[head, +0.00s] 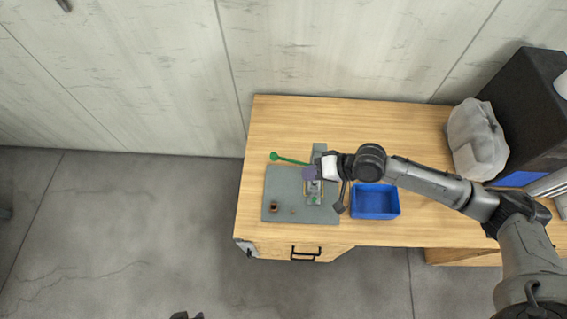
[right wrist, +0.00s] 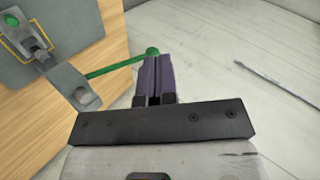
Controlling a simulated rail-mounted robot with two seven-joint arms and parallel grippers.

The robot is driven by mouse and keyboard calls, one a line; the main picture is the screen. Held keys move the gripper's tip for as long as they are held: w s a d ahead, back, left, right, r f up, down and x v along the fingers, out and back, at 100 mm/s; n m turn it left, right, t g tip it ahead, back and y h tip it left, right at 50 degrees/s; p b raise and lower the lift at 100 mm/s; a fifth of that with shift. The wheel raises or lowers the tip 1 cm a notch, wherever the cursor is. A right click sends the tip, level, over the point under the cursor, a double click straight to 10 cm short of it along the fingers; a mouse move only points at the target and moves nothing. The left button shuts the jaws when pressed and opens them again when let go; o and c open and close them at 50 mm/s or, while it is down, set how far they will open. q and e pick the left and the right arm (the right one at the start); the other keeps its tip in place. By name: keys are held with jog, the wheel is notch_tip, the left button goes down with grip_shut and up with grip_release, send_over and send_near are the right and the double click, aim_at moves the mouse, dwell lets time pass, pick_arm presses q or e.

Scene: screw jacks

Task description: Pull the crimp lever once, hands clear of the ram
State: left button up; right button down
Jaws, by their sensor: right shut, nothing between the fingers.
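The crimp press (head: 315,186) stands on a grey plate on the wooden table. Its green lever (head: 291,160) reaches out to the left and ends in a green ball knob (head: 273,156). In the right wrist view the lever (right wrist: 112,68) runs from a grey bracket to the knob (right wrist: 152,50). My right gripper (head: 309,173) has purple fingers, shut and empty, above the press in the head view. In the right wrist view its fingertips (right wrist: 157,58) overlap the knob in the picture, but the head view shows them apart from it. My left gripper shows at most as a dark tip at the bottom edge.
A blue bin (head: 375,201) stands right of the grey plate (head: 285,217). A small brown round part (head: 273,206) sits on the plate's left side. A pale lumpy bag-like object (head: 475,140) and a dark box (head: 525,105) are at the right. The table behind the lever is clear.

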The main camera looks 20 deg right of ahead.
aim_at(277, 156)
pick_arm(q)
jog(key=f+b, duration=0.1)
jog(key=f, duration=0.1)
jog(key=shift+a+f+b, duration=0.2)
jog(key=shift+f+b, duration=0.15)
pick_arm(e)
jog(key=w+d+m+t, duration=0.1)
jog(key=w+d+m, duration=0.2)
jog(key=d, duration=0.3)
jog(key=shift+w+r+m, duration=0.35)
jog(key=shift+w+m, duration=0.05)
jog(key=shift+w, duration=0.35)
jog(key=p+x, duration=0.1)
jog(key=x, duration=1.1)
jog(key=shift+w+f, duration=0.1)
jog(key=shift+w, duration=0.15)
pick_arm(q)
jog(key=shift+r, duration=0.55)
pick_arm(e)
jog(key=shift+x, duration=0.8)
